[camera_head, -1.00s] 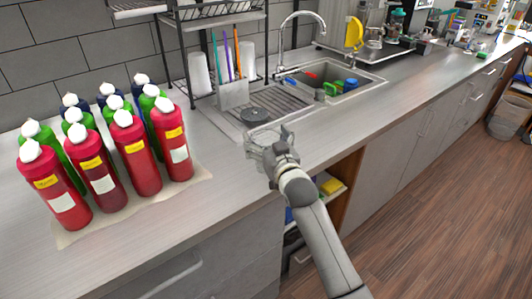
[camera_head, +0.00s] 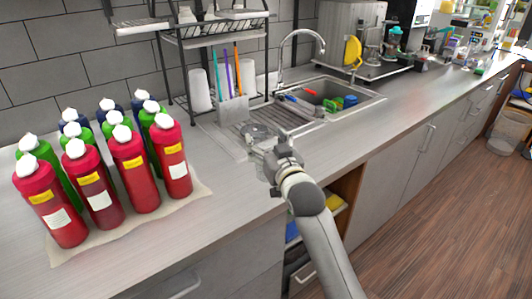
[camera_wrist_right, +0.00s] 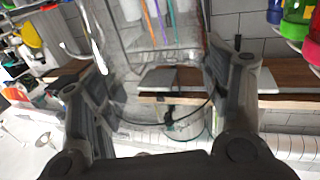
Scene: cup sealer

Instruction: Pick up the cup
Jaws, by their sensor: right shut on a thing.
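The clear, see-through cup (camera_head: 258,133) is at the tip of my right arm, above the counter in front of the drainboard. My right gripper (camera_head: 277,152) is shut on it. In the right wrist view the cup (camera_wrist_right: 150,45) stands between the two dark fingers of my right gripper (camera_wrist_right: 155,85), which press on its sides. Its clear wall makes its edges hard to see, and the head view does not show clearly how high it is above the counter. My left gripper is not in view.
Several red, green and blue bottles (camera_head: 132,168) with white caps stand on a mat at the left. A dish rack (camera_head: 215,38) stands behind the cup. A sink (camera_head: 365,98) with a tap lies to the right. The front counter is clear.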

